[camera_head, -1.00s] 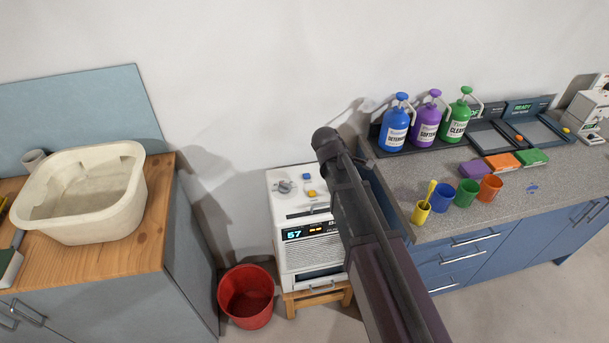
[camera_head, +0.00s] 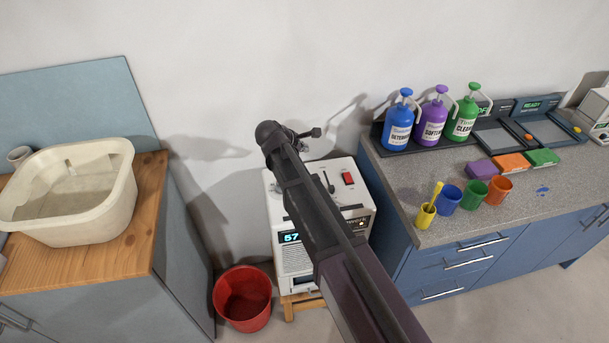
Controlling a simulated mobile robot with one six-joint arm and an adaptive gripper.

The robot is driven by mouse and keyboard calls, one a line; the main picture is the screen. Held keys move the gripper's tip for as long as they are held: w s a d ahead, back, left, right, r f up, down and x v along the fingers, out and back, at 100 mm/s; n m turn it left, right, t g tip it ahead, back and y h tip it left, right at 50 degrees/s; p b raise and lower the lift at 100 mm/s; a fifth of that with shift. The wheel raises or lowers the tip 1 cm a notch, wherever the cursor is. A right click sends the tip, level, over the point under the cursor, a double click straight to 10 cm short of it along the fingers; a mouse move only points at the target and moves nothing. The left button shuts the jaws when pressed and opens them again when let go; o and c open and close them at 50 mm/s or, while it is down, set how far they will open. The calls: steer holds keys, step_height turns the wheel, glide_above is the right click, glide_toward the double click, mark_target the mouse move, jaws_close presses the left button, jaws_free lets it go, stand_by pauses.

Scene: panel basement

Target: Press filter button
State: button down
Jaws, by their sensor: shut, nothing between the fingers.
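A white machine (camera_head: 358,198) stands on a low wooden stand, with a blue "57" on its front display, partly behind my arm. A red square button or switch (camera_head: 348,179) shows at the right of its top, with a slim dark part left of it that I cannot identify. A small lit orange spot is on its front right. I cannot tell which control is the filter button. The thin dark end past my arm's bend, against the wall above the machine, looks like my gripper (camera_head: 310,133). It appears slim and shut, apart from the machine.
A red bucket (camera_head: 243,299) is on the floor at the machine's left. A wooden counter with a cream basin (camera_head: 72,230) is at left. A blue-fronted counter at right holds bottles (camera_head: 398,127), coloured cups (camera_head: 472,192) and sponges (camera_head: 511,161).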

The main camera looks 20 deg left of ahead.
steer(key=shift+f, duration=0.25)
step_height(320, 180, down, 8)
steer(key=b, duration=0.8)
steer(key=shift+f+b, duration=0.15)
steer(key=shift+b, duration=0.2)
steer(key=shift+f+b, duration=0.85)
steer(key=shift+b, duration=0.05)
stand_by(2.1)
steer(key=shift+r, duration=0.1)
steer(key=shift+r+p, duration=0.8)
steer(key=shift+p, duration=0.1)
steer(key=shift+r, duration=0.1)
step_height(320, 180, up, 5)
steer(key=p, duration=0.5)
stand_by(0.4)
steer(key=shift+f, duration=0.2)
stand_by(0.6)
